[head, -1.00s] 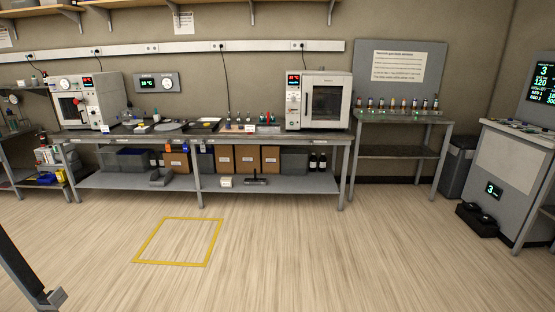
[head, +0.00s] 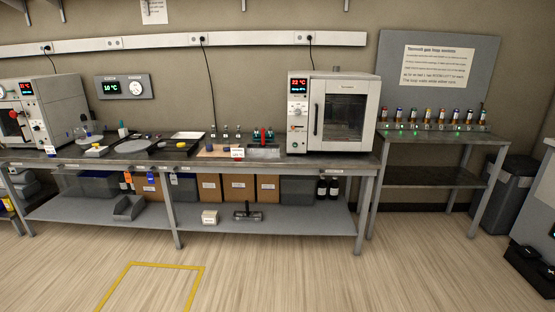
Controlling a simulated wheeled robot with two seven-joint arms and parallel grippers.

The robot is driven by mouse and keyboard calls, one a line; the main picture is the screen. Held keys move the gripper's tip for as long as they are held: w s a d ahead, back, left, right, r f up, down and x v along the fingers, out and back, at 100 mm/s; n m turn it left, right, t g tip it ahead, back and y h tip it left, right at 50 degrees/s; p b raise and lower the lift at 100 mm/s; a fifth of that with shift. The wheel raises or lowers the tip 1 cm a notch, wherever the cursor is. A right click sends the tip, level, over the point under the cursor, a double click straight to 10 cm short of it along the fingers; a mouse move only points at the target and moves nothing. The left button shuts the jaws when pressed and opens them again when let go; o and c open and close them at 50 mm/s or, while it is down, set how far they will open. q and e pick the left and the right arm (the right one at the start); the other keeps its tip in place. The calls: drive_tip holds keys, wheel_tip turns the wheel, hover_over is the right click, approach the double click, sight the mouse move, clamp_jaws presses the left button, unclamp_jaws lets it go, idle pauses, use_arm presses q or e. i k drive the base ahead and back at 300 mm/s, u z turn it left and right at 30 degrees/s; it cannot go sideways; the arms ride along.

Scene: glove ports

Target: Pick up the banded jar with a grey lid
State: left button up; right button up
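I cannot make out for certain a banded jar with a grey lid. Several small jars with coloured caps (head: 427,118) stand in a row on the side table at the right, too small to read any bands. Several small dark vessels (head: 225,132) stand on the long bench left of the oven, and their lids are also too small to tell. Neither of my grippers is in view.
The long bench (head: 130,165) carries a white oven (head: 334,112) and a red-and-grey rack (head: 263,137). The side table (head: 440,137) stands right of it, with a grey bin (head: 509,190) beyond. The floor in front is clear, with a yellow outline (head: 155,265).

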sight(225, 141)
drive_tip(key=i, duration=2.25)
